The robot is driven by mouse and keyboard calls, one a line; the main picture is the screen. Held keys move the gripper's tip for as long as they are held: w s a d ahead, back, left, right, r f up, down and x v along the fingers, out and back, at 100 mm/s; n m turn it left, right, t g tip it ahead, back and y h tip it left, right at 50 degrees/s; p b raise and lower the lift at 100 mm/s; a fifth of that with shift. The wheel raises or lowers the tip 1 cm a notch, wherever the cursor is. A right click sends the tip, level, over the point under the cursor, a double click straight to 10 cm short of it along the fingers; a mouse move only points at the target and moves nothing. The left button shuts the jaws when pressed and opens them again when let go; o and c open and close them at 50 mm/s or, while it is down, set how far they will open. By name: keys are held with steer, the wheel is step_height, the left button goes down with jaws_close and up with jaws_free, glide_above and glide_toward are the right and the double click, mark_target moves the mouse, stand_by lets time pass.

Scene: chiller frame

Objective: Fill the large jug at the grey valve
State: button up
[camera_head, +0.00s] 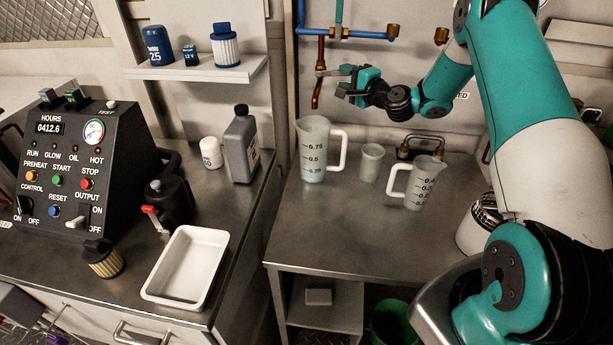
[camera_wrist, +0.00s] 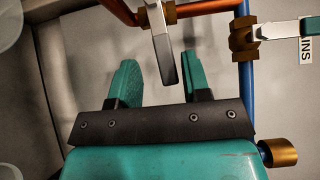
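The large jug (camera_head: 313,152), translucent with a white handle and marks up to 0.75, stands upright on the steel counter below the copper spout (camera_head: 317,92). Its lower part looks bluish; I cannot tell the level surely. The grey valve lever (camera_head: 328,73) is at the top of that spout. My gripper (camera_head: 352,82) is right of the lever, fingers towards it. In the wrist view the grey lever (camera_wrist: 162,50) reaches between the two teal fingers of my gripper (camera_wrist: 160,84), with gaps on both sides. My gripper is open.
A small cup (camera_head: 371,163) and a smaller jug (camera_head: 420,184) stand right of the large jug. Blue pipe (camera_head: 365,34) runs along the wall above. A second valve (camera_wrist: 243,40) is nearby in the wrist view. A white tray (camera_head: 186,266) and grey bottle (camera_head: 241,150) are left.

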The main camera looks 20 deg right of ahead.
steer(key=s+d+b, duration=0.3)
steer(key=s+b, duration=0.6)
steer(key=s, duration=0.6)
steer(key=s+a+f+n+g+y+b, duration=0.2)
steer(key=a+n+g, duration=0.1)
steer(key=a, duration=0.6)
steer(key=s+a+f+n+g+y+b, duration=0.2)
steer(key=a+n, duration=0.4)
steer(key=a, duration=0.3)
steer(key=s+a+f+n+g+y+b, duration=0.2)
steer(key=a+n+g, duration=0.3)
steer(key=a, duration=0.4)
steer(key=shift+s+f+g+y+b, duration=0.3)
steer(key=shift+s+f+g+b, duration=0.1)
steer(key=shift+s+f+b, duration=0.35)
steer(key=shift+r, duration=0.1)
